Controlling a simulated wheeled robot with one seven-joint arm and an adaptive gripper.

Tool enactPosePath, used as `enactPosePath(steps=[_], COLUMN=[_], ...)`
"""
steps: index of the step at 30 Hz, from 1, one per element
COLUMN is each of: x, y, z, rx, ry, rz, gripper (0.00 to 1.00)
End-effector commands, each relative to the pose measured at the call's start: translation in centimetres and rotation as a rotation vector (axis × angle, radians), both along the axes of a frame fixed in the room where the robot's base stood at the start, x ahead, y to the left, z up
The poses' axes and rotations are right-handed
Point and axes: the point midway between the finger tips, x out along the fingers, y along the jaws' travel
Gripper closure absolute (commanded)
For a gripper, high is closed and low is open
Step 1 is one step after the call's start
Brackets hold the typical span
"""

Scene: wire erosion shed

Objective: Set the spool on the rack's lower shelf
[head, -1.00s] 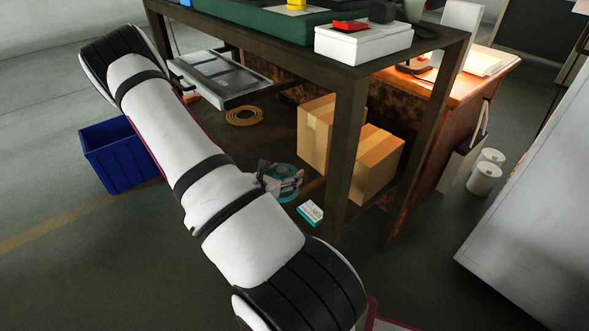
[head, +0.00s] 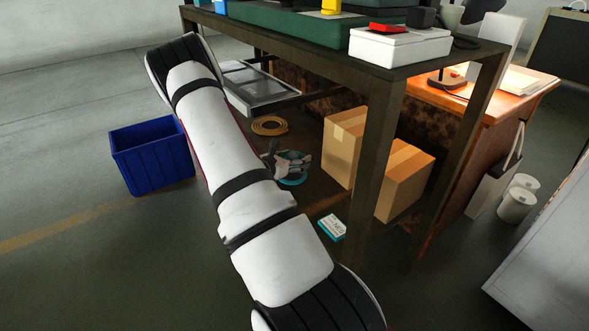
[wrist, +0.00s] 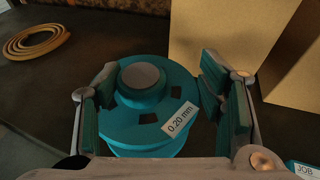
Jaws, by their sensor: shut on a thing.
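The teal spool (wrist: 150,128), labelled "0.20 mm", sits between the fingers of my gripper (wrist: 160,75) in the wrist view. My gripper is shut on it. In the head view my gripper (head: 286,160) and the teal spool (head: 293,181) are small and partly hidden by my arm. They are over the dark lower shelf (head: 304,138) of the rack, left of the cardboard boxes. The same shelf (wrist: 62,88) shows behind the spool in the wrist view. I cannot tell whether the spool touches it.
Two cardboard boxes (head: 408,178) stand right of the spool. A tan coil (head: 269,125) lies farther back. A rack leg (head: 376,165) stands at the front right. A small labelled box (head: 332,227) lies near the front edge. A blue bin (head: 152,160) is on the floor at left.

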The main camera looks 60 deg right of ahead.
Motion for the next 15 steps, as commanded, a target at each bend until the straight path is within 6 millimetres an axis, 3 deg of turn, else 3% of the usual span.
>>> enactPosePath(steps=[6,15], x=[-0.1,-0.1], y=[0.0,0.0], z=[-3.2,-3.3], rx=[-0.002,-0.004], ry=[0.000,-0.001], rz=[-0.001,-0.001], gripper=[0.99,0.99])
